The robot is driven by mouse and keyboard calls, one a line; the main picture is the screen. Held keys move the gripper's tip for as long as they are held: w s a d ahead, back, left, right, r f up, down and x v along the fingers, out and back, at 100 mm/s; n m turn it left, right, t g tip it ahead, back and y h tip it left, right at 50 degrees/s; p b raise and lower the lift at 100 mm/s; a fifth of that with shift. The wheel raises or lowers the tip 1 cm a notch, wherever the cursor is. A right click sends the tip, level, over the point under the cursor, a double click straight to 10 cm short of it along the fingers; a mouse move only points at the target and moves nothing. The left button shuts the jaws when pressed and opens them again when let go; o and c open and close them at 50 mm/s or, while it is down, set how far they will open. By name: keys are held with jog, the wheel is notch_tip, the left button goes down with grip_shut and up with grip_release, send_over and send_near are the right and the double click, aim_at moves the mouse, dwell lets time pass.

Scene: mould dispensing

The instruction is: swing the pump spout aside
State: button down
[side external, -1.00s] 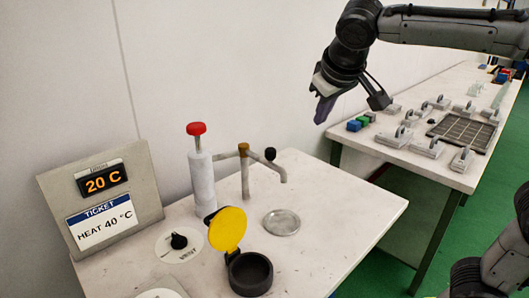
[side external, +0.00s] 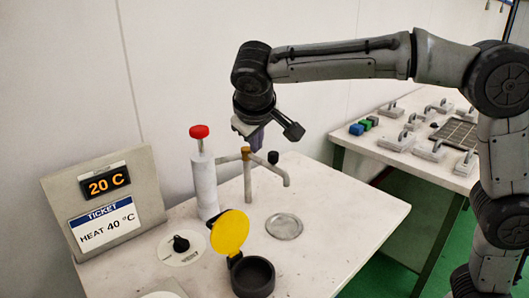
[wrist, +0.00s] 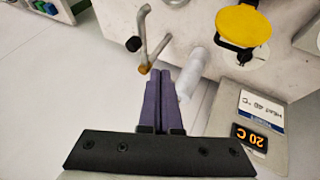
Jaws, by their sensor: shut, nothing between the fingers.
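The pump spout (side external: 268,166) is a thin grey pipe on a post with a brass-coloured cap (side external: 246,152). It bends down at its right end, and a black knob (side external: 273,157) sits beside it. The spout also shows in the wrist view (wrist: 152,50), just beyond the fingertips. The white pump cylinder (side external: 204,182) stands to its left with a red knob (side external: 199,131) on top. My gripper (side external: 256,144) has purple fingers and hangs just above and behind the spout post. In the wrist view my gripper (wrist: 160,72) is shut and empty. Contact with the spout cannot be told.
A black cup (side external: 252,278) with a raised yellow lid (side external: 230,232) stands in front. A round metal plate (side external: 284,226) lies right of it. A vent dial (side external: 181,246) and a display panel (side external: 103,197) reading 20 C, with a heat 40 °C ticket, are at left.

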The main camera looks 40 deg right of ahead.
send_near(265, 162)
jog(key=a+f, duration=0.3)
jog(key=shift+d, duration=1.8)
